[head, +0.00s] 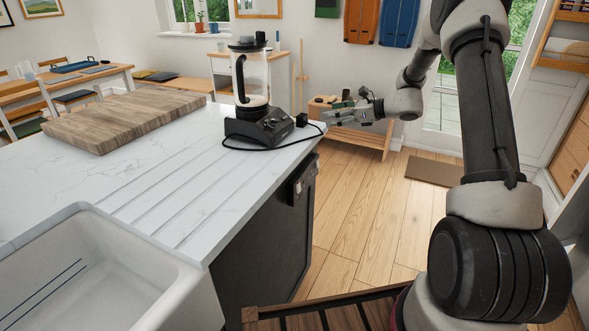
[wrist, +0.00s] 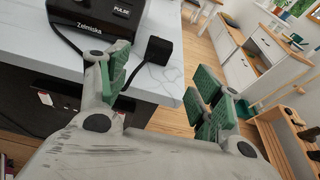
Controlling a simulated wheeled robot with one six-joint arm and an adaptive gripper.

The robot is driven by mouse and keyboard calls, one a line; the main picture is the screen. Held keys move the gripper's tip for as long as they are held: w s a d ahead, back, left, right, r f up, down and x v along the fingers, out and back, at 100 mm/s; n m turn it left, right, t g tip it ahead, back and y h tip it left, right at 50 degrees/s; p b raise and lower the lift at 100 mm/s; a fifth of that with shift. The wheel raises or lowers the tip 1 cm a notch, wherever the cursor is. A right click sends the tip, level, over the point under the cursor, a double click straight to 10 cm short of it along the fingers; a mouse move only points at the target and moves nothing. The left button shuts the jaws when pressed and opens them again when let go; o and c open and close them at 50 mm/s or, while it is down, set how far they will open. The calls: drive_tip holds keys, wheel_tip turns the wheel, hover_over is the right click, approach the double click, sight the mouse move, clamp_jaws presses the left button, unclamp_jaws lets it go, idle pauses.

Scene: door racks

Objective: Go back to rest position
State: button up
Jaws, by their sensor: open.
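My gripper (head: 348,114) is at the end of my outstretched arm, just right of the white counter's far corner in the head view. In the wrist view its two fingers with green pads stand apart, and the gap between them (wrist: 162,88) is empty. A black blender (head: 257,105) with a clear jug stands upright on the counter corner, left of my gripper. Its dark base, marked Zelmiska, shows at the top left of the wrist view (wrist: 100,18). A small black block (wrist: 158,50) lies on the counter edge beyond the fingers.
A black cord (head: 283,145) loops around the blender base near the counter edge. A wooden board (head: 125,120) lies on the counter (head: 190,165), and a white sink (head: 105,275) is at the near left. A low wooden bench (head: 360,140) stands behind my gripper. Wooden floor (head: 365,210) is open right of the counter.

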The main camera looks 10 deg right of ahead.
drive_tip(key=s+d+f+n+g+h, duration=0.1)
drive_tip(key=s+f+n+g, duration=0.25)
drive_tip(key=s, duration=0.45)
drive_tip(key=s+d+f+n+g+h, duration=0.1)
drive_tip(key=s+f+n+g, duration=0.1)
drive_tip(key=s+n, duration=0.4)
drive_tip(key=s+d+r+n+h, duration=0.1)
drive_tip(key=s+r+n+h, duration=0.2)
drive_tip(key=s, duration=0.8)
drive_tip(key=s+d+r+n+t+h, duration=0.1)
drive_tip(key=s+r+n+h, duration=0.2)
drive_tip(key=s+r+n, duration=0.4)
drive_tip(key=s+d+r+n+h, duration=0.2)
drive_tip(key=s+r+n, duration=0.3)
drive_tip(key=s+r, duration=0.4)
drive_tip(key=shift+s+h, duration=0.9)
drive_tip(key=shift+s, duration=2.15)
